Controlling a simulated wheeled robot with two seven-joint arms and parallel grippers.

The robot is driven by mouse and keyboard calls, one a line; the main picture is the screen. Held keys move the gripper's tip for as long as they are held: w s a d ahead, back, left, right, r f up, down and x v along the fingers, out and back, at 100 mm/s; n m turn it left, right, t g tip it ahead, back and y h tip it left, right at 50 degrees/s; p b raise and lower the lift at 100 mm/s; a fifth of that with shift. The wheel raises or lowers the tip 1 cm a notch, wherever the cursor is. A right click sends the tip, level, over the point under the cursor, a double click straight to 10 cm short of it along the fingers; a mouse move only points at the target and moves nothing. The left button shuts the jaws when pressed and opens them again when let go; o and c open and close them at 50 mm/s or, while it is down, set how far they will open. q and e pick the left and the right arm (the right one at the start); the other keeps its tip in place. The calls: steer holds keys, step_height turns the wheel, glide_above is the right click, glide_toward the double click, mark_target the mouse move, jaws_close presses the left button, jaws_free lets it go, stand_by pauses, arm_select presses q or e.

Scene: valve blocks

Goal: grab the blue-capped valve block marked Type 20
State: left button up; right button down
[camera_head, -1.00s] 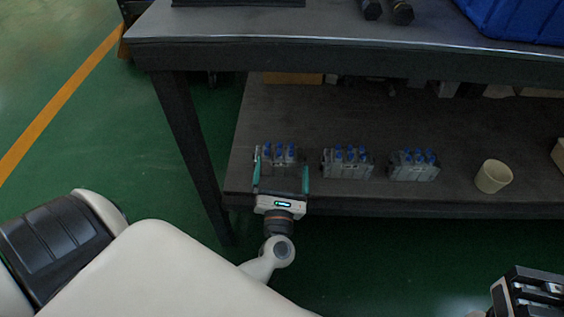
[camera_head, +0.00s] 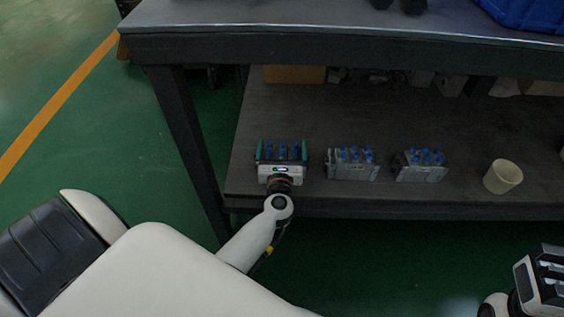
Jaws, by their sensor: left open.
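Three grey valve blocks with blue caps stand in a row on the lower shelf (camera_head: 450,140). The left valve block (camera_head: 282,151) is mostly hidden behind my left gripper, with its blue caps showing above the gripper body. The middle valve block (camera_head: 352,168) and the right valve block (camera_head: 421,170) stand clear to the right. Type markings are too small to read. My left gripper (camera_head: 282,152) is open, its two green fingers on either side of the left block. Whether the fingers touch it cannot be told. My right gripper (camera_head: 540,285) is at the lower right, away from the shelf.
A cream cup (camera_head: 503,177) stands on the shelf right of the blocks. A cardboard box (camera_head: 295,74) lies at the shelf's back. The dark upper tabletop (camera_head: 300,30) overhangs the shelf, and a table leg (camera_head: 188,145) stands left of my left gripper.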

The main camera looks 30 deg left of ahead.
arm_select(q)
steer(key=shift+x, duration=0.75)
steer(key=c, duration=2)
steer(key=shift+r, duration=0.2)
steer(key=shift+c, duration=0.2)
